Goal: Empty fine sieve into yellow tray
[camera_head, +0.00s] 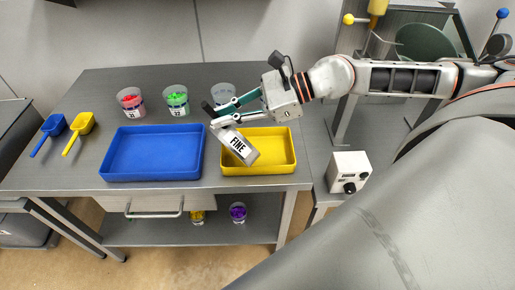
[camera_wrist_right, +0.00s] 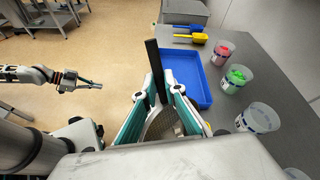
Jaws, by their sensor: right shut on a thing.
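The fine sieve, with a pale plate (camera_head: 238,146) marked FINE, is tilted above the left part of the yellow tray (camera_head: 287,168). My right gripper (camera_head: 214,117) is shut on the sieve's dark handle, which stands up between the fingers in the right wrist view (camera_wrist_right: 155,68). Part of the sieve's mesh (camera_wrist_right: 161,125) shows between the fingers there. I cannot tell what is in the sieve. The sieve and gripper hide part of the yellow tray. My left gripper (camera_wrist_right: 88,83) shows only in the right wrist view, away from the table; its jaws are too small to judge.
A blue tray (camera_head: 152,172) sits left of the yellow one. Behind are cups with red (camera_head: 131,101) and green (camera_head: 176,100) contents and a clear cup (camera_head: 224,95). Blue (camera_head: 51,128) and yellow (camera_head: 80,128) scoops lie at left. A white box (camera_head: 348,172) stands right.

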